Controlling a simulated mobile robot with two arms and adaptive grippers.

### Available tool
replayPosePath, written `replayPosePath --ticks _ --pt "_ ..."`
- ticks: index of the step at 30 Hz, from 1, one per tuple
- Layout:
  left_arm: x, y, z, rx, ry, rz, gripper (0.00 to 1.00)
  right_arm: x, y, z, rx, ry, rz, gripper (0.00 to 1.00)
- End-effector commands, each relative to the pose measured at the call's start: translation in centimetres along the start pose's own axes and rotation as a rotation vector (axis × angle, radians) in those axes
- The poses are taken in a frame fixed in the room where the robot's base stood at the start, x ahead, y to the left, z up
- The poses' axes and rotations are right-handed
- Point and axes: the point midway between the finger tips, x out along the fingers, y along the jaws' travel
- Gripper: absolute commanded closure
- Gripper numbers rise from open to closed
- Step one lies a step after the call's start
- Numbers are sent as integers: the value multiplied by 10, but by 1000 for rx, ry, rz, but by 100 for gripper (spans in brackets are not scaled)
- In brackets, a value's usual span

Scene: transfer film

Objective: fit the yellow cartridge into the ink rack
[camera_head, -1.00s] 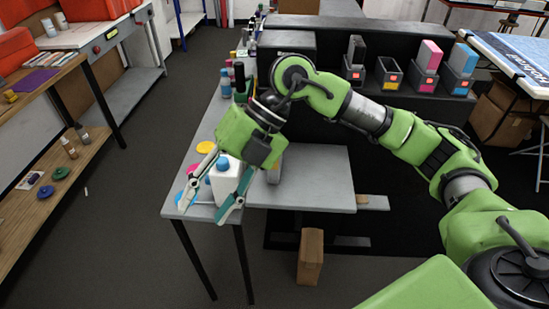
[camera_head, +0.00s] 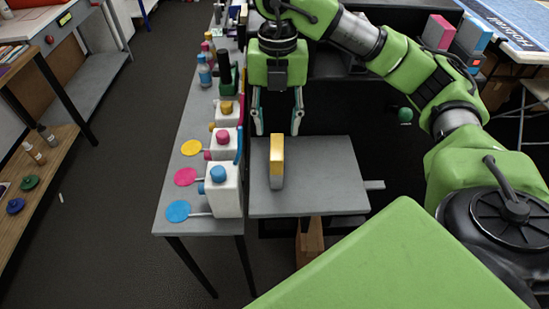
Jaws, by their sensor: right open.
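The yellow cartridge (camera_head: 277,142), yellow on top and grey on its front face, stands upright on the grey side table. My right gripper (camera_head: 277,130) points down with its fingers spread, just behind the cartridge's top in the picture. I cannot tell whether the fingers are on either side of it; nothing is gripped. The ink rack (camera_head: 467,58) is at the back right, mostly hidden by my right arm. A pink cartridge (camera_head: 439,32) and a cyan cartridge (camera_head: 472,36) show standing in it. My left gripper is out of view.
White ink jugs (camera_head: 224,188) with coloured caps and several coloured discs (camera_head: 178,211) crowd the table left of the cartridge. Bottles (camera_head: 204,72) stand farther back. The grey tabletop (camera_head: 325,180) right of the cartridge is clear.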

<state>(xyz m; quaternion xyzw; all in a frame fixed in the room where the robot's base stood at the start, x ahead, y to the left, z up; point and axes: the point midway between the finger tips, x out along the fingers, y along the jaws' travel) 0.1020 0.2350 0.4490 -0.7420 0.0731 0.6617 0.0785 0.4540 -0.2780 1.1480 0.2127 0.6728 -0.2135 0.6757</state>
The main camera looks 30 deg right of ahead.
Motion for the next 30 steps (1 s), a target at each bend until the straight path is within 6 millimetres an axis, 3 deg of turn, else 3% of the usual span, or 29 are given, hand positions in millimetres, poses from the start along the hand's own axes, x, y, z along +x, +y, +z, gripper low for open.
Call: replayPosePath --ticks 1,3,6,8,17,24,30 --pt "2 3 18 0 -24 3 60 12 0 -1 -3 5 -1 58" --pt "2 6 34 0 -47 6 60 24 0 -1 -3 5 -1 58" --pt "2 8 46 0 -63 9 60 39 0 -1 -3 5 0 58" --pt "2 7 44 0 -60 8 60 46 1 -1 -3 4 1 58" --pt "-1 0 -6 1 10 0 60 64 0 0 -1 3 -1 58" --pt "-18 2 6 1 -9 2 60 99 -2 4 -2 4 -2 58" --pt "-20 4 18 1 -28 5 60 110 -2 5 -3 1 1 58"
